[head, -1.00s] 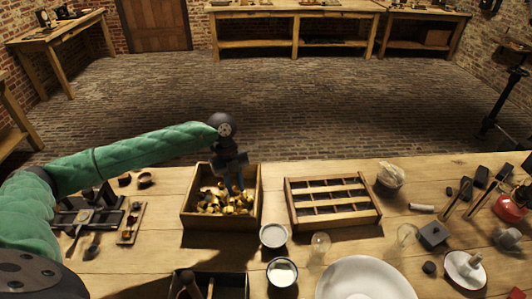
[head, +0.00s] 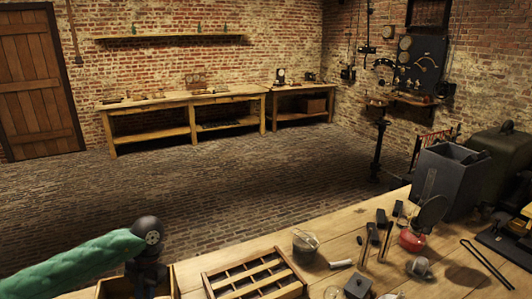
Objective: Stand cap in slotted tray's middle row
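The slotted wooden tray (head: 207,279) stands on the workbench at the bottom edge of the head view, its near part cut off. Dark slots show between its light wooden bars. A wooden box (head: 172,279) to its left is mostly cut off, and the caps inside cannot be made out. My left gripper (head: 147,278) points down at this box, left of the tray. Its fingertips are too dark and low in the picture to tell whether they are open or hold a cap. My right gripper is out of view.
A jar with pale contents (head: 305,243) stands just right of the tray. Further right are a pale cylinder (head: 341,264), a dark block (head: 358,285), a red object (head: 411,241) and a grey box (head: 445,178). Some bare bench lies between them.

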